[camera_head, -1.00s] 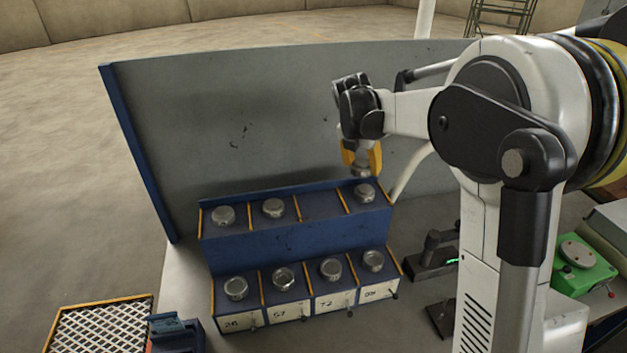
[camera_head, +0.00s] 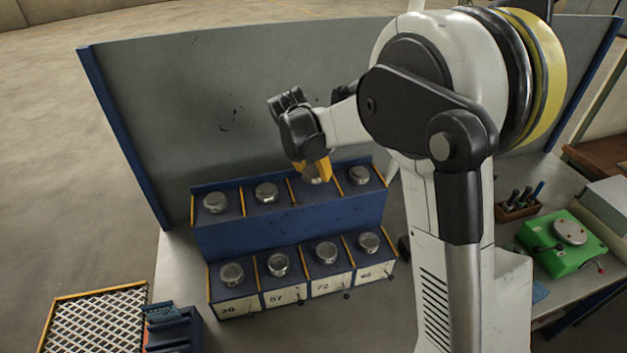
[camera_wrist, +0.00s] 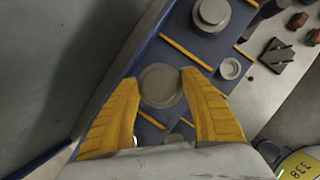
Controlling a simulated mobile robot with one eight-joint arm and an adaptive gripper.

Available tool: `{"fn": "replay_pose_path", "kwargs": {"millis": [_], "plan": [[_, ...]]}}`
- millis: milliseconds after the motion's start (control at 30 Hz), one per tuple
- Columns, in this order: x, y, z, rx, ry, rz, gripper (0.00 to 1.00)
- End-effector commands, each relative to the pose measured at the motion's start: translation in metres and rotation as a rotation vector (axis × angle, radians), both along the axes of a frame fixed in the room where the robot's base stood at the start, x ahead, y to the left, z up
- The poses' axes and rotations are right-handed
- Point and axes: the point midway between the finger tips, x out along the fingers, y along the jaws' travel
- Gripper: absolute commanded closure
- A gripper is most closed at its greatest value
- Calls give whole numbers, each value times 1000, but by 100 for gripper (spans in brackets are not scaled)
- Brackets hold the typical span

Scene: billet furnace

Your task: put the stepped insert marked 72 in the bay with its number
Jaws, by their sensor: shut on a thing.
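My gripper (camera_head: 318,172) is shut on a round grey metal insert (camera_head: 312,177), above the third bay from the left in the upper row of the blue rack (camera_head: 290,240). In the wrist view, the yellow fingertips of my gripper (camera_wrist: 170,88) are on either side of the insert's round top (camera_wrist: 160,86). The insert's number and lower steps are hidden. I cannot tell whether it touches the bay floor. A label reading 72 (camera_head: 322,288) is on the lower row, third from the left, in the same column.
The other upper bays hold round metal inserts (camera_head: 216,202), (camera_head: 266,192) and (camera_head: 359,175). Each lower bay also holds one. Thin orange dividers (camera_head: 241,203) separate bays. A grey back panel (camera_head: 220,110) rises behind. A green device (camera_head: 565,245) stands at right, a mesh tray (camera_head: 95,325) at lower left.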

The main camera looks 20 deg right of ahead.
Motion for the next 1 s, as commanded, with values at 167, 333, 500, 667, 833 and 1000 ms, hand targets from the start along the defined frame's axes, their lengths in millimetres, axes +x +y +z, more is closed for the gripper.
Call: {"fn": "replay_pose_path", "kwargs": {"millis": [167, 333, 500, 667, 833, 1000], "plan": [[0, 0, -25, 0, 0, 0, 88], [0, 0, -36, -1, -1, 0, 88], [0, 0, -36, 0, 0, 0, 88], [0, 0, -39, 0, 0, 0, 32], [0, 0, -39, 0, 0, 0, 27], [0, 0, -37, 0, 0, 0, 27]]}}
